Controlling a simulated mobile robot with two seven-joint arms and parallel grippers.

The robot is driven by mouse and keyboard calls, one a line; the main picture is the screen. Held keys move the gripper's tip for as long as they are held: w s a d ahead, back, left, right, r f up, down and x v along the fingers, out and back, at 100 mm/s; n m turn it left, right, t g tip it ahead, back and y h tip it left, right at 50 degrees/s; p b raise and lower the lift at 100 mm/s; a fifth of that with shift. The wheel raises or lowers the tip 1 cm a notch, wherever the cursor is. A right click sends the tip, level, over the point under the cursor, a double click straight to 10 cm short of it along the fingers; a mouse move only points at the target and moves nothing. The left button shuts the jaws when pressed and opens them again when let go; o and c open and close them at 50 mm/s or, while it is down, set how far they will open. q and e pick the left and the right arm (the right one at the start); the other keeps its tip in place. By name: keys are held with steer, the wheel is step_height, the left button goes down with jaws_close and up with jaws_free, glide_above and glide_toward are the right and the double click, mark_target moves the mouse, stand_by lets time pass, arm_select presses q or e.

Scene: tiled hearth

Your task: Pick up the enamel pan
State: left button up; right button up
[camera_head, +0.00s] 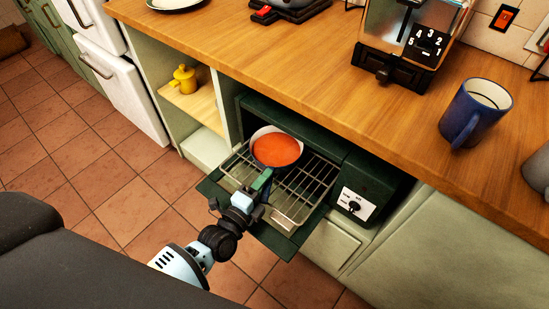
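The enamel pan (277,150), orange-red inside with a pale outer wall, sits upright at the back of a wire rack in an open dark green oven. A green strip, seemingly its handle, points from the pan toward my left gripper (262,188). My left gripper reaches in over the rack from the lower left, with its fingertips at this strip, just in front of the pan. The gripper's own body hides part of the fingers, so I cannot tell whether they are closed on the handle. My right gripper is not in view.
The wire rack (308,188) is pulled out over the lowered oven door (274,239). The wooden counter (330,75) overhangs the oven. A blue mug (474,112) and a toaster (400,45) stand on it. A yellow pot (184,80) sits on a shelf left of the oven.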

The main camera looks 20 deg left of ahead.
arm_select(q)
jaws_close()
stand_by(1.2)
steer(key=shift+r, duration=0.15)
